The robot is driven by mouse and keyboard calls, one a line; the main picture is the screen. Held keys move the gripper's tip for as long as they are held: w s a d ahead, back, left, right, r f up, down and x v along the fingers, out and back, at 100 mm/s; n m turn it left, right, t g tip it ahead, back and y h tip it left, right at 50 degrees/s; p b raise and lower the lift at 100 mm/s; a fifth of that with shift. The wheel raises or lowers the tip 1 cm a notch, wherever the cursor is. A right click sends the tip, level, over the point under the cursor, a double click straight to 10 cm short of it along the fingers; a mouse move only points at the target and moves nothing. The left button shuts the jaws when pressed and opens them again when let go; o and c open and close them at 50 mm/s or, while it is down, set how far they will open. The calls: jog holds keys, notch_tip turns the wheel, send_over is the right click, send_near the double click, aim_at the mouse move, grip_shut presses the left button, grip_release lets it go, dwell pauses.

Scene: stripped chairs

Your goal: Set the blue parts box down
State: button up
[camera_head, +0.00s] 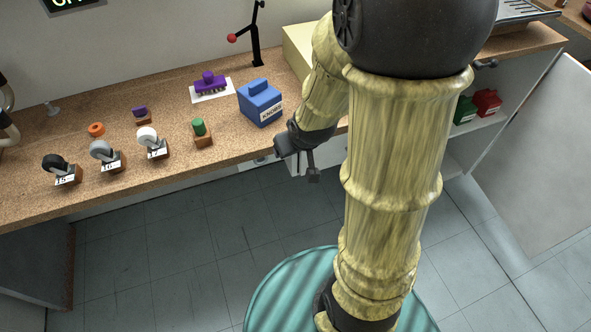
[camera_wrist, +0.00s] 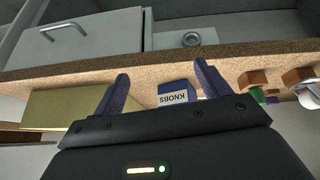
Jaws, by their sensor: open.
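The blue parts box (camera_head: 260,103), labelled KNOBS, stands upright on the cork-topped bench (camera_head: 215,150) near its front edge. My gripper (camera_head: 298,162) is open and empty, in front of the bench edge and to the right of the box, apart from it. In the wrist view, the blue box (camera_wrist: 173,86) shows beyond and between the two spread fingers (camera_wrist: 161,70), closer to the right one. Its label faces the wrist camera.
Wheels on blocks (camera_head: 105,155) and a green-topped peg (camera_head: 201,132) stand left of the box. A purple brush (camera_head: 210,83) lies behind. A pale yellow box (camera_head: 298,48) is to the right. Red (camera_head: 486,102) and green (camera_head: 464,110) boxes sit on a lower shelf.

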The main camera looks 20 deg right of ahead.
jog(key=s+a+r+m+g, duration=0.1)
jog(key=s+a+g, duration=0.2)
jog(key=s, duration=0.5)
jog(key=shift+r+g, duration=0.15)
jog(key=shift+g, duration=0.15)
jog(key=shift+s+a, duration=0.1)
jog(key=w+p+v, duration=0.3)
jog(key=p+v, duration=1.1)
jog(key=p, duration=0.1)
jog(key=shift+d+r, duration=0.25)
jog(key=shift+r, duration=0.55)
